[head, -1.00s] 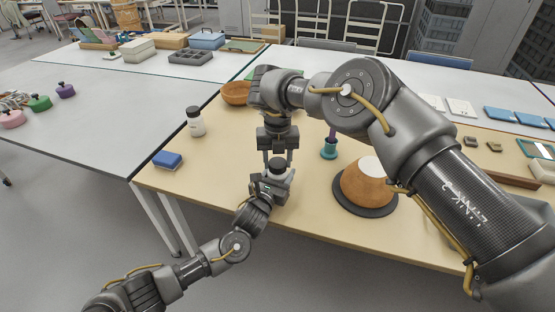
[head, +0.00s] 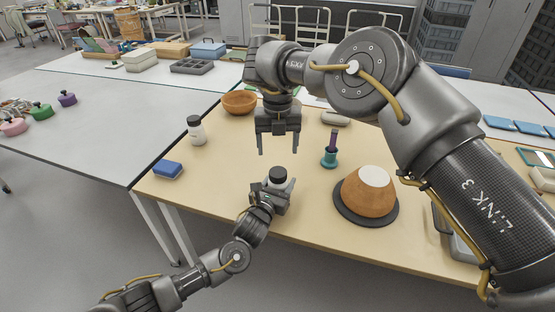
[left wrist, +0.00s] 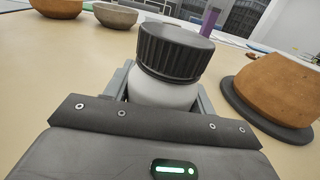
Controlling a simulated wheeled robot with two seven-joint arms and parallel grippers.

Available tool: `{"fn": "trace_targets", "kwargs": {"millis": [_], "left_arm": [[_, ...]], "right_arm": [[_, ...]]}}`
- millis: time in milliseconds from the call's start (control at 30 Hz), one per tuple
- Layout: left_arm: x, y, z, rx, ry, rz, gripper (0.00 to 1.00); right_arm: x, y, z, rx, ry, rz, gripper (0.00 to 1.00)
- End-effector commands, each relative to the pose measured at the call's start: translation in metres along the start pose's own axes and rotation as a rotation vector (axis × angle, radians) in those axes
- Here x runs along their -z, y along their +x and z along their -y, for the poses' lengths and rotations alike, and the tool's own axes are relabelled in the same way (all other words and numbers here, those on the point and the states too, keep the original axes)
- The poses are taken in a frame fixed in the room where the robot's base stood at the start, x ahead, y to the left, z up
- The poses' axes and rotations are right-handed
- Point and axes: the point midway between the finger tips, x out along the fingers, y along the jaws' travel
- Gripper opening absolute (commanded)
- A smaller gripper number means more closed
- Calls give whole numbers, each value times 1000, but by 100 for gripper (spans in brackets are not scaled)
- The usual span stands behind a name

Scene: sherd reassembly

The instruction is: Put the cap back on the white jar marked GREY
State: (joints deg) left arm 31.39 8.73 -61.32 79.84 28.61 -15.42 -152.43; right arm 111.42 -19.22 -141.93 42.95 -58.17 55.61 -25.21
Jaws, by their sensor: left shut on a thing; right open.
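My left gripper (head: 278,188) is shut on a white jar (left wrist: 162,94), gripping its body between the fingers. A black ribbed cap (left wrist: 175,52) sits on top of this jar, looking level; the cap also shows in the head view (head: 278,174). I cannot read any marking on the held jar. My right gripper (head: 278,152) is open and empty, pointing down just above and behind the cap, apart from it. Another white jar (head: 197,134) with a dark cap stands upright at the table's left; its label is too small to read.
A blue sponge-like block (head: 168,170) lies at the left table edge. A brown pot (head: 368,195) sits on a dark disc (head: 347,215) at right. A teal stand (head: 329,160) with a purple rod and an orange bowl (head: 239,102) are farther back.

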Motion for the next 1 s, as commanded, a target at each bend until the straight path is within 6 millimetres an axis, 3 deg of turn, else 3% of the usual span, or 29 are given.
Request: {"fn": "trace_targets", "kwargs": {"millis": [200, 600, 633, 800, 1000], "left_arm": [[0, 0, 0, 1, 0, -1, 0], [0, 0, 0, 1, 0, -1, 0], [0, 0, 0, 1, 0, -1, 59], [0, 0, 0, 0, 0, 0, 81], [0, 0, 0, 0, 0, 0, 81]], "right_arm": [[0, -27, 0, 1, 0, 1, 72], [0, -33, 0, 0, 0, 0, 72], [0, -33, 0, 0, 0, 0, 72], [0, -33, 0, 0, 0, -1, 72], [0, -33, 0, 0, 0, -1, 72]]}}
